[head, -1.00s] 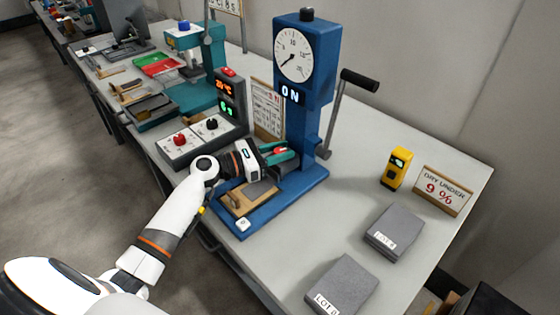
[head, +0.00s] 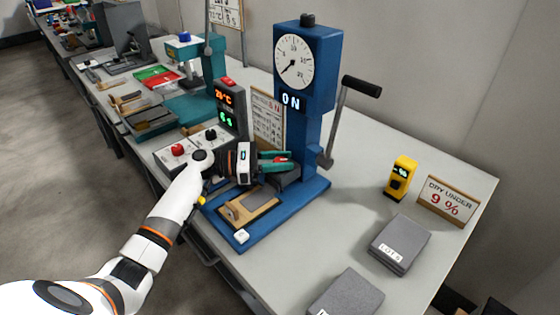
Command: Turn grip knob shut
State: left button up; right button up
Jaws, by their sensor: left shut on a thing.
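A blue press-like tester (head: 312,95) with a round dial and an "ON" sign stands on the bench. My left gripper (head: 277,160) reaches in from the left, low in front of its column. Its teal fingers are shut on a small red knob (head: 282,160), which is mostly hidden between them. A control box (head: 170,164) behind my wrist carries another red knob (head: 178,149) and a black knob (head: 211,134); their labels are too small to read. My right gripper is not in view.
A black-handled lever (head: 361,86) sticks out right of the column. A wooden block (head: 262,199) lies on the blue base. A yellow meter (head: 400,178), a "DRY UNDER 9 %" sign (head: 448,200) and grey slabs (head: 398,246) stand right. Bare bench lies between base and slabs.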

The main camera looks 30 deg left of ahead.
pick_arm(q)
jog(key=o, duration=1)
jog(key=shift+c, duration=0.2)
jog(key=b+v, duration=0.1)
jog(key=v, duration=1.1)
